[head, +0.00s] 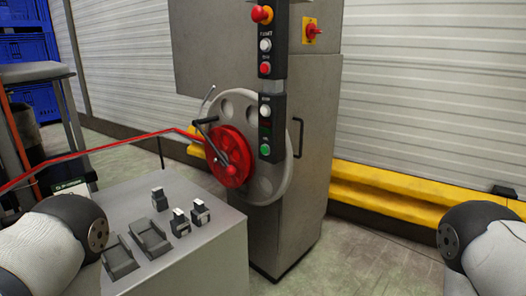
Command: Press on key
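A black vertical control panel (281,84) is fixed to the front of a grey cabinet. The small labels are too blurred to read surely, so I cannot tell which one is the on key. Parts of my arms show at the lower left and lower right, apart from the panel. Neither gripper is in view.
A grey wheel with a red hub (229,156) and crank sits beside the panel, with a red cable running left. A grey metal table (195,262) with small black blocks stands in front. The tall cabinet (317,150) has a red switch (313,30). Yellow barriers (400,192) line the wall.

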